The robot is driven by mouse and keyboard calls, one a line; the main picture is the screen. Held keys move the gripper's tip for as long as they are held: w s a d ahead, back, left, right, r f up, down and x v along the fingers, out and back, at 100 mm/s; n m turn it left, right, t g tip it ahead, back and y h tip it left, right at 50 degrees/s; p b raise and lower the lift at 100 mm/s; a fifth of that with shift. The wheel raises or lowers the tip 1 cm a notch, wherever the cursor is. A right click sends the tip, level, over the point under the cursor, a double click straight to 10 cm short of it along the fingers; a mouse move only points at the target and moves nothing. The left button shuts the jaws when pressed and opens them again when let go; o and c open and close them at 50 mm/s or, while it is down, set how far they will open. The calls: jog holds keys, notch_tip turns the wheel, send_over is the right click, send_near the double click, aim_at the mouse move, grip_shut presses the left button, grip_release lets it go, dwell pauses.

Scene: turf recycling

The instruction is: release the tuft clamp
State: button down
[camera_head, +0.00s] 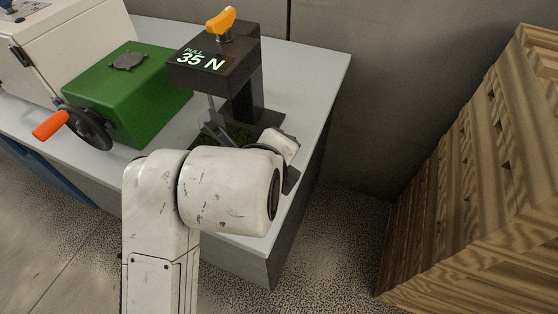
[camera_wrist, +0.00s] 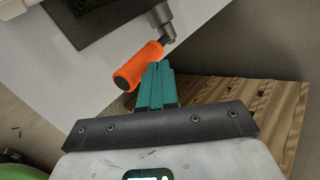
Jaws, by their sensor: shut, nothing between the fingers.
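The tuft tester (camera_head: 245,85) stands on the bench with a black head reading "PULL 35 N" and a yellow-orange knob (camera_head: 221,20) on top. Its grey clamp (camera_head: 214,125) hangs over a dark base with green turf, partly hidden by my arm. In the wrist view an orange handle (camera_wrist: 138,66) sticks out from a grey metal pivot (camera_wrist: 160,15) beside the dark base (camera_wrist: 95,18). My gripper (camera_wrist: 157,68) has its teal fingers shut together and empty. Their tips are right beside the handle; I cannot tell if they touch. The head view hides the fingers.
A green box (camera_head: 128,88) with a black handwheel and red-orange grip (camera_head: 50,125) stands left on the grey bench (camera_head: 315,75). A wooden crate (camera_head: 480,180) stands at the right. Speckled floor lies between bench and crate.

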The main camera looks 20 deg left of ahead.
jog(key=shift+s+f+t+b, duration=0.3)
jog(key=shift+f+b, duration=0.15)
jog(key=shift+b, duration=0.4)
jog(key=shift+r, duration=0.1)
